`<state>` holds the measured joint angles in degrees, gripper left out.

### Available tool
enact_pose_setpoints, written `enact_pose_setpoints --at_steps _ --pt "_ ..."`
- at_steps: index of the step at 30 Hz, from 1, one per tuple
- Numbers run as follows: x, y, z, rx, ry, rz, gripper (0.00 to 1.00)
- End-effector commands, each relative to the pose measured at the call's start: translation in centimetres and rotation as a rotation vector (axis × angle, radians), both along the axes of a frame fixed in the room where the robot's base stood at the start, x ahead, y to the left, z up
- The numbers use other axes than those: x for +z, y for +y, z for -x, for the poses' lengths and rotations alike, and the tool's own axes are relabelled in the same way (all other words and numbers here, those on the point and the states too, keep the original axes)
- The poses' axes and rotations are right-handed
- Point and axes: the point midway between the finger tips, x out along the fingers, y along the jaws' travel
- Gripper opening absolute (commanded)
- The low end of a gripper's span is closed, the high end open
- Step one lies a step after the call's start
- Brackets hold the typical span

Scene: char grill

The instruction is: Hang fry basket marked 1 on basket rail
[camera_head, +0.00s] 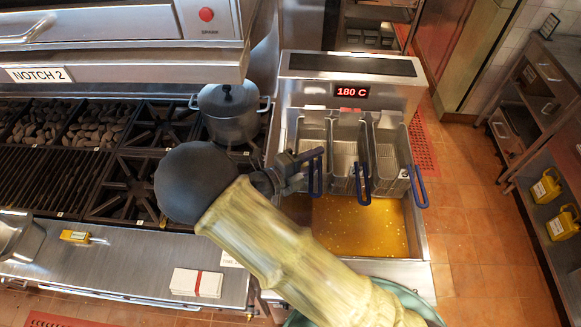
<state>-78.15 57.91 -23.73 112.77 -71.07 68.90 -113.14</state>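Three wire fry baskets with blue handles sit side by side at the back of the fryer: a left basket (313,132), a middle basket (349,143) and a right basket (390,150). No number on any basket is readable, so I cannot tell which is marked 1. The basket rail is not clearly distinguishable behind them. Golden oil (360,225) lies in front of and below the baskets. My gripper (303,170) reaches in from the left, at the left basket's handle (316,174). Its fingers overlap the handle in view, and I cannot tell whether they grip it.
The fryer's display panel (352,92) reads 180 C. A lidded pot (229,113) stands on the burners left of the baskets, close to my arm. A steel counter (130,262) runs along the front left. Tiled floor is open at right.

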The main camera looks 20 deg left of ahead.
Motion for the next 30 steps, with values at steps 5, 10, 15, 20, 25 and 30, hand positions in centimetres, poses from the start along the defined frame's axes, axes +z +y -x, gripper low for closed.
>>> enact_pose_setpoints --at_steps 5,10,15,20,25,30 --pt "0.0 0.6 0.6 0.002 -0.002 -0.001 0.37" --pt "0.1 2.2 2.6 0.006 -0.002 -0.004 0.37" --pt "0.3 4.3 5.3 0.007 -0.003 -0.003 0.37" --pt "0.6 6.3 7.8 0.008 -0.003 -0.004 0.37" --pt "0.9 8.3 10.5 0.007 -0.004 -0.005 0.37" --pt "1.2 10.1 12.8 0.008 -0.004 -0.004 0.37"
